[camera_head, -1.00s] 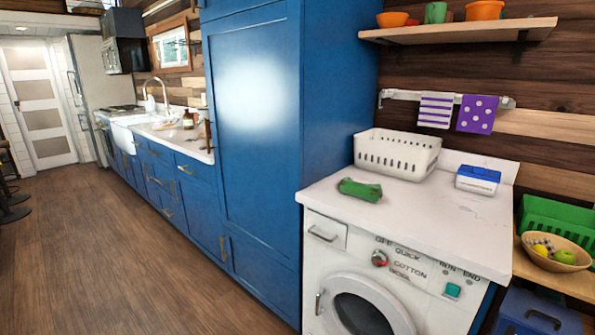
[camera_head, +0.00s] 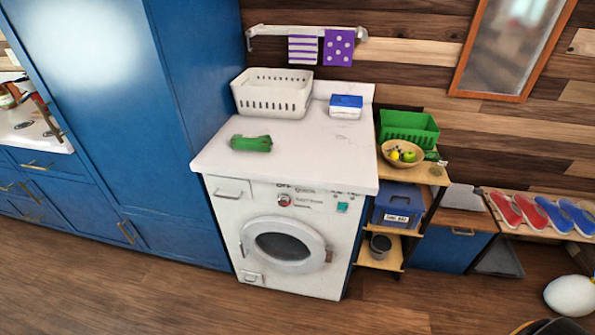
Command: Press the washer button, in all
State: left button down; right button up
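The washer (camera_head: 222,212) is a white front-loader under a white counter, in the middle of the head view. Its round door (camera_head: 283,246) looks closed. The washer button (camera_head: 342,207) is a small teal square at the upper right of the front panel. A red dial (camera_head: 284,200) sits left of it, near the panel's middle, with printed words around it that are too small to read fully. Neither of my grippers shows in the head view, so nothing of mine is seen touching the button.
On the counter (camera_head: 300,155) are a green cloth-like item (camera_head: 251,143), a white basket (camera_head: 272,93) and a blue-lidded box (camera_head: 345,106). A shelf unit (camera_head: 383,262) stands right of the washer. Tall blue cabinets (camera_head: 110,120) stand left. The floor (camera_head: 190,300) in front is clear.

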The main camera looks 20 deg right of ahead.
aim_at(341, 206)
jog(key=i+j+z, duration=0.15)
jog(key=j+z, duration=0.2)
jog(key=i+j+z, duration=0.1)
jog(key=j+z, duration=0.55)
jog(key=i+j, duration=0.05)
jog(key=j, duration=0.1)
